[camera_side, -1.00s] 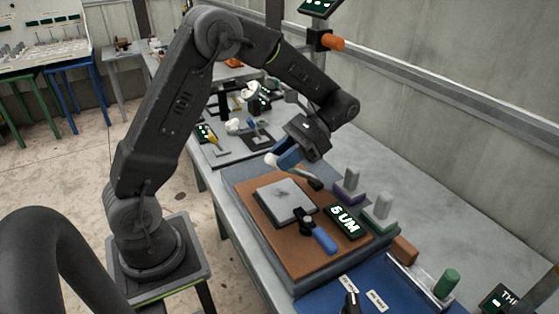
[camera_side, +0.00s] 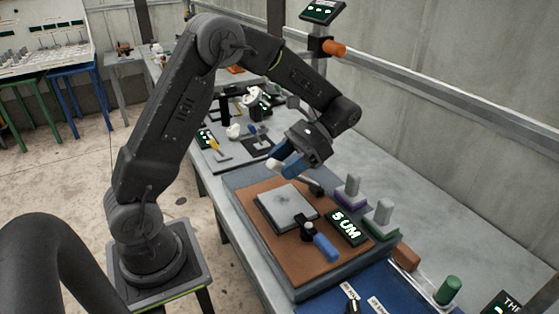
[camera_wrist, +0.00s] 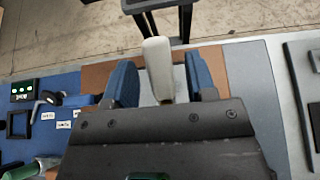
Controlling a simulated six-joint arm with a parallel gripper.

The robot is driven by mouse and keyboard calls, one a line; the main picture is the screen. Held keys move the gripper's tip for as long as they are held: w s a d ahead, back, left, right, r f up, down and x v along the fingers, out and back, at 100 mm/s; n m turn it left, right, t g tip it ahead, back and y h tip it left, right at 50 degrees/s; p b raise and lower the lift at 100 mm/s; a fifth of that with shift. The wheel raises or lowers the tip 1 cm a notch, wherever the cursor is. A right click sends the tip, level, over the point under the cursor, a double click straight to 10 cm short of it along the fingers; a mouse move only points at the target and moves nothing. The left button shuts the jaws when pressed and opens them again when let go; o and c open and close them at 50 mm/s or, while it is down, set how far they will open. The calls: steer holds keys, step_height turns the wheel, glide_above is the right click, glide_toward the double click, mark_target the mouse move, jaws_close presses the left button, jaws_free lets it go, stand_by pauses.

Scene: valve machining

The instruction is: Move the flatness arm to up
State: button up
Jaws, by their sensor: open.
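The flatness arm, a lever with a pale grip (camera_side: 274,164) and a dark pivot (camera_side: 316,188), sits at the far edge of the brown board (camera_side: 262,232). It slants from its pivot toward the upper left. My gripper (camera_side: 286,161) is open at the lever, with its blue fingers near the pale grip. In the wrist view the pale grip (camera_wrist: 159,68) stands between the two spread blue fingers of my gripper (camera_wrist: 161,78), with gaps on both sides. Contact cannot be told. A display (camera_side: 346,226) beside the board reads 5 UM.
A grey plate (camera_side: 284,208) and a blue-handled clamp-like part (camera_side: 325,247) lie on the board. Grey blocks on purple (camera_side: 350,187) and green (camera_side: 383,213) bases stand to its right. Other fixtures stand behind my gripper. The bench at far right is clear.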

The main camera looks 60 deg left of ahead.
steer(key=shift+s+f+t, duration=0.25)
steer(key=shift+s+t, duration=0.1)
steer(key=shift+t, duration=0.05)
steer(key=s+f+t, duration=0.1)
steer(key=f+t, duration=0.1)
steer(key=s+f+t, duration=0.1)
steer(key=f+t, duration=0.1)
steer(key=s+f+t, duration=0.1)
steer(key=f+t, duration=0.1)
steer(key=shift+s, duration=0.25)
steer(key=shift+f+t, duration=0.4)
steer(key=shift+t, duration=0.1)
steer(key=v, duration=1.3)
steer(key=shift+w+r, duration=0.2)
steer(key=shift+r, duration=0.15)
steer(key=s+d+r+t, duration=0.2)
steer(key=s+d+t, duration=0.3)
steer(key=s+t, duration=0.5)
steer(key=shift+s+d, duration=0.2)
steer(key=shift+s, duration=0.65)
steer(key=shift+r, duration=0.1)
